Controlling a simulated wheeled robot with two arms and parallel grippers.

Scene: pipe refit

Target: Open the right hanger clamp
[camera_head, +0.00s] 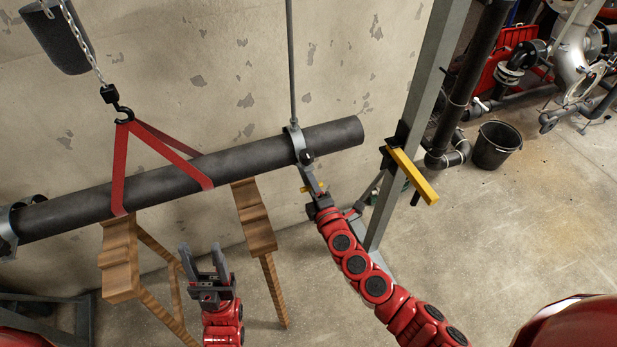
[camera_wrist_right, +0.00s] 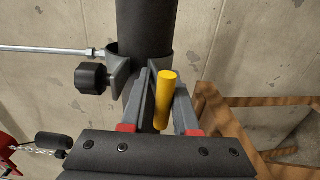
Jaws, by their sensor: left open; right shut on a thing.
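The right hanger clamp (camera_head: 299,146) is a grey ring around the black pipe (camera_head: 250,165) near its right end, hung from a thin rod. In the right wrist view the clamp (camera_wrist_right: 120,68) shows a black knob (camera_wrist_right: 91,78) at its left side. My right gripper (camera_head: 313,190) is just below the clamp. It is shut on a yellow handle (camera_wrist_right: 166,98), which stands between its fingers in the right wrist view. Whether the clamp ring is open cannot be told. My left gripper (camera_head: 206,262) is open and empty, below the pipe between the wooden stands.
A red sling (camera_head: 160,140) on a chain hook is around the pipe. Two wooden stands (camera_head: 120,262) (camera_head: 254,218) are under it. A grey post (camera_head: 420,110) with a yellow lever (camera_head: 412,176) rises right of the pipe end. A black bucket (camera_head: 495,146) stands farther right.

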